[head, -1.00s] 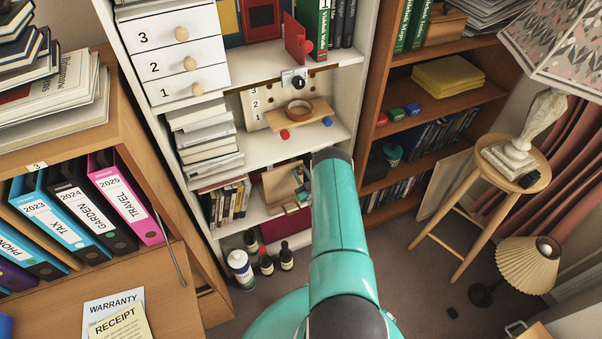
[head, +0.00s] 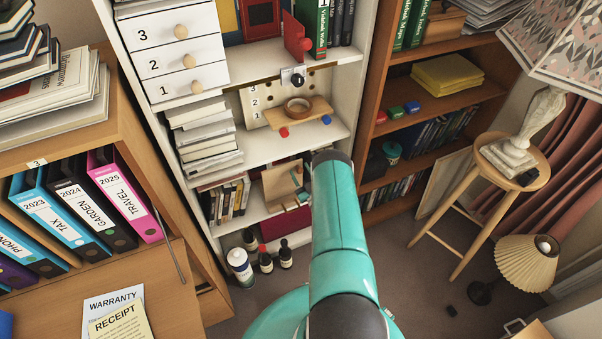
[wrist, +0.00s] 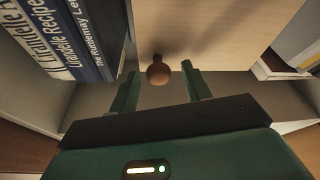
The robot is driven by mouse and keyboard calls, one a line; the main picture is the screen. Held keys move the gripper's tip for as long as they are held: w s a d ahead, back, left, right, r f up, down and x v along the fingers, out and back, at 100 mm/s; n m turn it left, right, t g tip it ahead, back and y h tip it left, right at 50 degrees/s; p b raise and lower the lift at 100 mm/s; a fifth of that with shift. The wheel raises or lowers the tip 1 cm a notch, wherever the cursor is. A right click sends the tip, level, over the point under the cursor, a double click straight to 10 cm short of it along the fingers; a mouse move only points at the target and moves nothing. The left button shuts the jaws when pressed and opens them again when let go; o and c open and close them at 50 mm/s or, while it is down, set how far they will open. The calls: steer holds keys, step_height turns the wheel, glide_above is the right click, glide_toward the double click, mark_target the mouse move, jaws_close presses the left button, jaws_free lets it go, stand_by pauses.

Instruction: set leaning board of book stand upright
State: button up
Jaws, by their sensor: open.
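A pale wooden board (head: 277,187) stands tilted on the low shelf of the white bookcase, right of a row of small books (head: 230,203). In the wrist view the board (wrist: 225,30) fills the upper middle, with a round brown knob (wrist: 158,73) at its near edge. My gripper (wrist: 160,70) is open, its two green fingers apart on either side of the knob. The knob is near the fingertips; I cannot tell whether either finger touches it. In the head view my teal arm hides most of the gripper and part of the shelf's right side.
Dark and pale books (wrist: 70,35) stand close left of the board in the wrist view; more books (wrist: 300,45) are at the right. A shelf with a wooden stand (head: 298,112) lies above. A stool (head: 480,190) stands at the right.

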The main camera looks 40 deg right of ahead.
steer(key=v, duration=1.3)
steer(key=shift+s, duration=0.25)
steer(key=shift+a, duration=0.1)
